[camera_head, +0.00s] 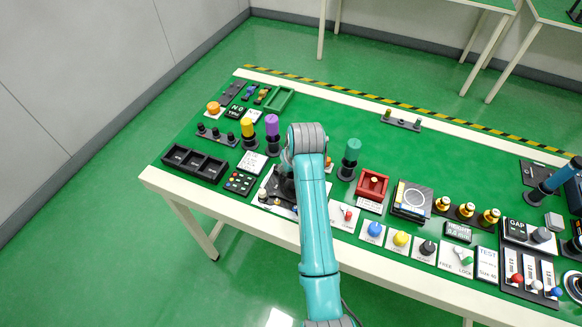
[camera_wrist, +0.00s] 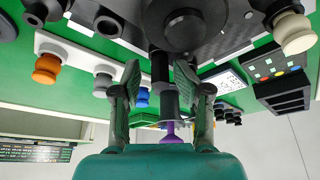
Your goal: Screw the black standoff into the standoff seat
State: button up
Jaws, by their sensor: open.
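My gripper (camera_wrist: 158,70) shows in the wrist view with its two fingers apart. A dark upright cylinder (camera_wrist: 160,72), which may be the black standoff, shows between the fingertips; I cannot tell whether the fingers touch it or whether it stands behind them. A large black round part (camera_wrist: 182,22) is just beyond the fingertips. I cannot tell surely which part is the standoff seat. In the head view my arm comes down over a dark plate (camera_head: 274,190) near the table's front edge and hides the gripper and part of the plate.
A black compartment tray (camera_head: 194,163) is to the left. A red box (camera_head: 372,185) and several knobs are to the right. The table's back middle is fairly clear.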

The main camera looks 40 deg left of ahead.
jog(key=v, duration=1.2)
